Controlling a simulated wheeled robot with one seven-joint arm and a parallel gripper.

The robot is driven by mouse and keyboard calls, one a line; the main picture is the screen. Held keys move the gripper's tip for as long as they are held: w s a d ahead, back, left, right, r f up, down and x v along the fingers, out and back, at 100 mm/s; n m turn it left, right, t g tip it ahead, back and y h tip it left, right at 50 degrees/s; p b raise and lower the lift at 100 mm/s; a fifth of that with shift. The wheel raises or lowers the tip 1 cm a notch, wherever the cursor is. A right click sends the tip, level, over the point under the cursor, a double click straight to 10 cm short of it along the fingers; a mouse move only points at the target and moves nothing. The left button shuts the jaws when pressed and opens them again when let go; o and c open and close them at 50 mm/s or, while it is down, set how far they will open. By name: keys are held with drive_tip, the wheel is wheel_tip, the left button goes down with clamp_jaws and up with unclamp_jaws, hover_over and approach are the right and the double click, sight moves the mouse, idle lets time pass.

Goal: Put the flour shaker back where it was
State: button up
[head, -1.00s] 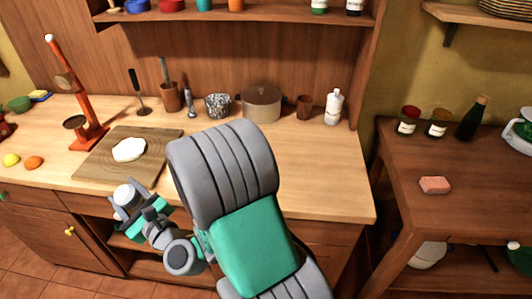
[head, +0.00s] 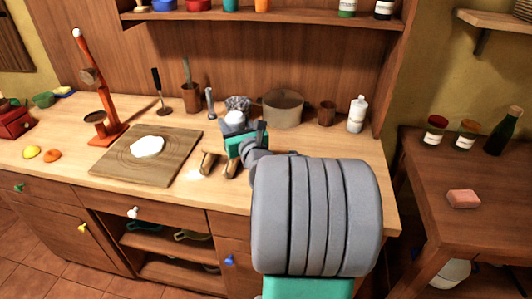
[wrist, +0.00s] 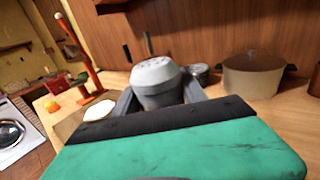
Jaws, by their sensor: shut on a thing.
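My gripper (head: 237,130) is shut on the flour shaker, a pale container with a grey domed lid (head: 234,118). In the wrist view the shaker (wrist: 157,82) stands nearly upright between the fingers, its perforated lid on top. In the head view it appears over the counter, right of the cutting board (head: 128,172) and in front of a speckled grey pot (head: 238,102). My gripper hides its lower part, so I cannot tell whether it touches the counter. White dough (head: 147,147) lies on the board.
Two brown wooden pieces (head: 208,162) lie by my gripper, near a pale patch. Along the back stand a utensil cup (head: 191,98), a large pot (head: 283,108), a brown cup (head: 326,113) and a white bottle (head: 357,114). An orange stand (head: 100,90) rises left of the board.

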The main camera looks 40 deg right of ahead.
drive_tip(key=d+f, duration=0.2)
drive_tip(key=d, duration=0.1)
drive_tip(key=d+f+b, duration=0.1)
drive_tip(key=d+f, duration=0.2)
drive_tip(key=d, duration=0.1)
drive_tip(key=s+d+f+b, duration=0.1)
drive_tip(key=d+f, duration=0.2)
drive_tip(key=shift+d, duration=0.25)
drive_tip(key=shift+d+f+b, duration=0.15)
drive_tip(key=shift+f+b, duration=0.2)
drive_tip(key=shift+f, duration=0.6)
drive_tip(key=shift+d+f+b, duration=0.15)
drive_tip(key=shift+f+b, duration=0.15)
drive_tip(key=shift+f, duration=0.6)
drive_tip(key=shift+f, duration=0.2)
drive_tip(key=o, duration=1.5)
